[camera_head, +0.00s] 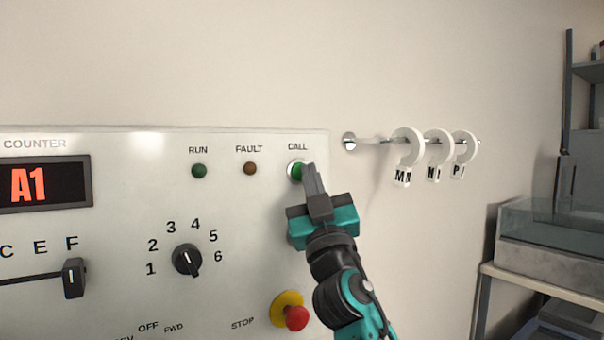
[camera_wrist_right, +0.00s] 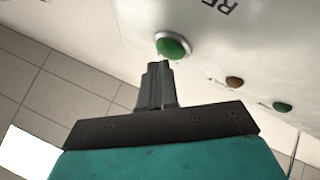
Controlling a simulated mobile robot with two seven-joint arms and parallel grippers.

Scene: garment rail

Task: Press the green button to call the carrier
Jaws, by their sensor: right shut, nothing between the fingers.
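The green button (camera_head: 296,171) sits in a silver ring under the label CALL, at the upper right of the white control panel (camera_head: 120,235). My right gripper (camera_head: 310,168) is shut and empty, with its fingertips at the button's right edge in the head view. In the right wrist view the green button (camera_wrist_right: 172,46) shows just beyond the tips of my right gripper (camera_wrist_right: 158,66). I cannot tell whether the tips touch it. My left gripper is not in view.
The panel also has a RUN lamp (camera_head: 199,171), a FAULT lamp (camera_head: 250,169), a rotary dial (camera_head: 187,260), a red stop button (camera_head: 296,317) and a display (camera_head: 42,184) reading A1. White lettered hooks (camera_head: 407,148) hang on a rail at right. A shelf with a glass tank (camera_head: 550,235) stands far right.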

